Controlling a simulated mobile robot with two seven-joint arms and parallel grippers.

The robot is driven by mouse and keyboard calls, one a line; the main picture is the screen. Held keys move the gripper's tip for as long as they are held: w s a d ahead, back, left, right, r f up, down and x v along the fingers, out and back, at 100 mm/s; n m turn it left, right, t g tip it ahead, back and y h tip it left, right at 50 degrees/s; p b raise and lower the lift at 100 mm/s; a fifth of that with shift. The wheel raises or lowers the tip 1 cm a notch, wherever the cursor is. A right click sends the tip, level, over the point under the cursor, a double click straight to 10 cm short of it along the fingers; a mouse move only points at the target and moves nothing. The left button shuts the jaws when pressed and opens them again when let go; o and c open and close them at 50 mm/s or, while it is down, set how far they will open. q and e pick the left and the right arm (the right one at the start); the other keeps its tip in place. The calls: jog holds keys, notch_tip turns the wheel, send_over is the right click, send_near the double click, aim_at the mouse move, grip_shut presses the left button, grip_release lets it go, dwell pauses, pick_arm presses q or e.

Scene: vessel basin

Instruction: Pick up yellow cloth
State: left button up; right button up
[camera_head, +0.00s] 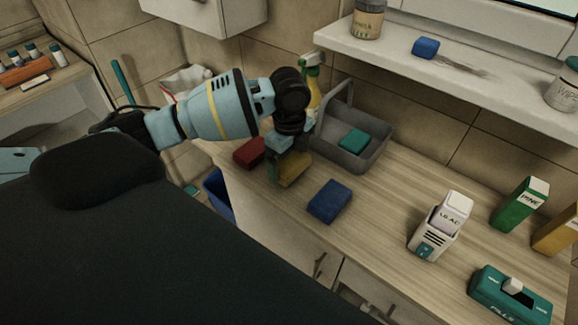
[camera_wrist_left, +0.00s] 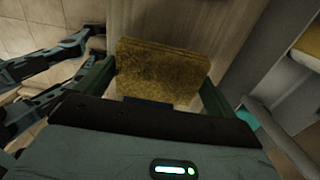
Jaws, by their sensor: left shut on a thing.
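The yellow cloth (camera_head: 294,169) is a thick block at the counter's left part, between a red cloth (camera_head: 249,152) and a blue cloth (camera_head: 329,201). My left gripper (camera_head: 283,163) points down and is shut on the yellow cloth. In the left wrist view, the yellow cloth (camera_wrist_left: 160,72) sits between the two fingers of the left gripper (camera_wrist_left: 152,88). The gripper hides part of the cloth in the head view. I cannot tell whether the cloth touches the counter. My right gripper is not in view.
A grey caddy (camera_head: 369,157) with a teal cloth (camera_head: 354,140) inside stands just behind. A spray bottle (camera_head: 313,80) is beside it. Boxes and containers stand at the right, including a green box (camera_head: 518,203). A shelf (camera_head: 440,68) overhangs the back. The counter's middle is clear.

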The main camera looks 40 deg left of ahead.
pick_arm(q)
jog(key=s+d, duration=0.4)
jog(key=s, duration=0.3)
jog(key=s+d+r+p, duration=0.1)
jog(key=s+d, duration=0.2)
jog(key=s, duration=0.4)
jog(key=shift+d, duration=0.4)
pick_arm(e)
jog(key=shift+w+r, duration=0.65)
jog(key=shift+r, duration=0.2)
pick_arm(q)
jog(key=shift+r, duration=0.1)
jog(key=o, duration=0.3)
jog(key=shift+c, duration=1)
jog(key=w+d+r+n, duration=0.1)
jog(key=d+r+n, duration=0.1)
jog(key=d+n, duration=0.5)
jog(key=w+d+r+n, duration=0.2)
jog(key=d+r+n, duration=0.1)
jog(key=d+n, duration=0.5)
jog(key=n, duration=0.3)
jog(key=shift+w+r+n, duration=0.15)
jog(key=shift+w+n, duration=0.1)
jog(key=shift+n, duration=0.15)
jog(key=shift+s, duration=0.15)
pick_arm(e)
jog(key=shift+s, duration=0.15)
